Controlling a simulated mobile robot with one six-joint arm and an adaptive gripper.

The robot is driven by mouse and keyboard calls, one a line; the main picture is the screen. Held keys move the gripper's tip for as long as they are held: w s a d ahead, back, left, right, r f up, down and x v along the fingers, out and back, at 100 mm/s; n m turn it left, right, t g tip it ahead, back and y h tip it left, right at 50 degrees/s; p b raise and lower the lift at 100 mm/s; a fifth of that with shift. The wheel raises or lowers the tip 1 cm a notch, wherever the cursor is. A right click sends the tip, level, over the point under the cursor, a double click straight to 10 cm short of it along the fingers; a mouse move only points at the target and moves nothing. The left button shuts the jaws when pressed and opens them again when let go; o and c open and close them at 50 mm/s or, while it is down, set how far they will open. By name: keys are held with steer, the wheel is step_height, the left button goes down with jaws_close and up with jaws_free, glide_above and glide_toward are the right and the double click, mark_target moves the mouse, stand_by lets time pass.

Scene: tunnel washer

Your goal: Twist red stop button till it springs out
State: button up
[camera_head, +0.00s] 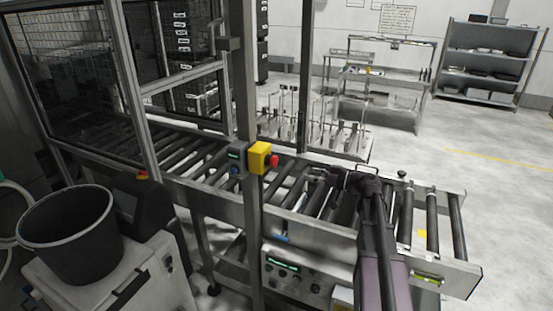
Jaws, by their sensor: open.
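The red stop button (274,160) sticks out from the right side of a yellow box (259,158) on the grey post. My gripper (308,178) is to the right of the button and a little lower, above the conveyor rollers. It points left toward the post and is open. A gap shows between it and the button, and nothing shows between its fingers. The fingers are small and dark here, so their exact distance from the button is hard to tell.
The grey post (247,90) and glass-panelled frame stand left of my arm. The roller conveyor (432,222) runs below it. A control panel (291,272) is under the conveyor. A black bucket (70,238) stands front left. Open floor lies at right.

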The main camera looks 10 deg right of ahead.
mark_target(276, 162)
steer(key=shift+w+d+r+t, duration=0.15)
steer(key=shift+d+r+t, duration=0.15)
steer(key=shift+d+r, duration=0.1)
steer(key=shift+a, duration=0.15)
steer(key=shift+x, duration=6.85)
